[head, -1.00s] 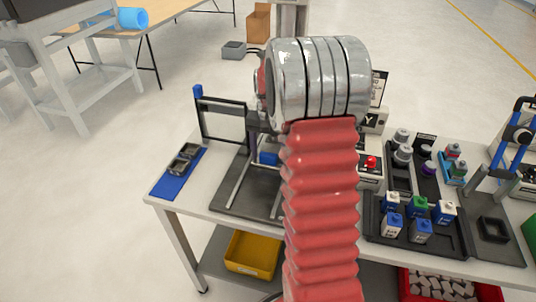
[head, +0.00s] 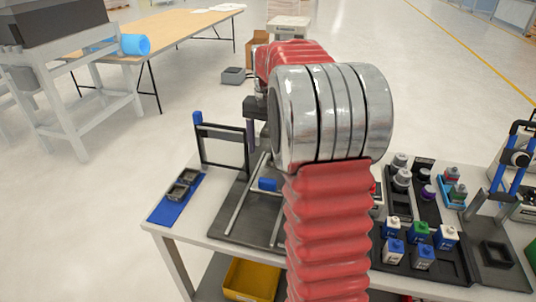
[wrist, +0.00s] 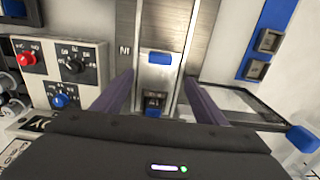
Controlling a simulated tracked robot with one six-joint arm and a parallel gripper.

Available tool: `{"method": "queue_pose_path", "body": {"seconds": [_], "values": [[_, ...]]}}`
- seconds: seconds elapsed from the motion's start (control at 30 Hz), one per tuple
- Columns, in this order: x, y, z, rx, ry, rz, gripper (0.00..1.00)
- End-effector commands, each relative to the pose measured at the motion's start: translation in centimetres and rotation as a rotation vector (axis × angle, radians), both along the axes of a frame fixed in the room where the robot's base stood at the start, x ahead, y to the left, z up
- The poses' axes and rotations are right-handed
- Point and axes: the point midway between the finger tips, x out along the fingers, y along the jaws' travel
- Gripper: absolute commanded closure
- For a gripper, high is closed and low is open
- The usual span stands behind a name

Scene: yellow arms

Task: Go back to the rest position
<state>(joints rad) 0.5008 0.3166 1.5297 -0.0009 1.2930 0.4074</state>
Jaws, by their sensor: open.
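My red arm, with its silver joint, stands in the middle of the head view and hides part of the worktable. My gripper (wrist: 160,98) is open in the wrist view, with two dark purple fingers apart and nothing held. Between and beyond the fingers lies a metal track with a small block with a blue top (wrist: 159,57) on it. I cannot tell the gap between fingers and track. In the head view the fingers are mostly hidden behind the arm; a blue block (head: 267,185) shows on the rail fixture below.
The worktable (head: 190,240) carries a dark frame (head: 223,130), a blue mat with two dark square holders (head: 165,211), and trays of bottles (head: 420,232) at right. A control box with red and blue knobs (wrist: 75,65) is beside the track. A yellow bin (head: 250,280) sits below.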

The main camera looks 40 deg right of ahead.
Motion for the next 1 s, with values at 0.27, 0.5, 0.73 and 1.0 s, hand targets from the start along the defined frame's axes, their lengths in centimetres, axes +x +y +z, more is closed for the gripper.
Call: {"method": "queue_pose_path", "body": {"seconds": [0.27,0.5,0.73,1.0], "values": [[0.0,0.0,0.2,0.0,0.0,0.0,0.34],[0.0,0.0,0.1,0.0,0.0,0.0,0.34],[0.4,-0.2,0.1,-0.009,-0.016,0.034,0.34],[-1.5,1.0,-2.8,-0.009,-0.014,0.146,0.34]]}}
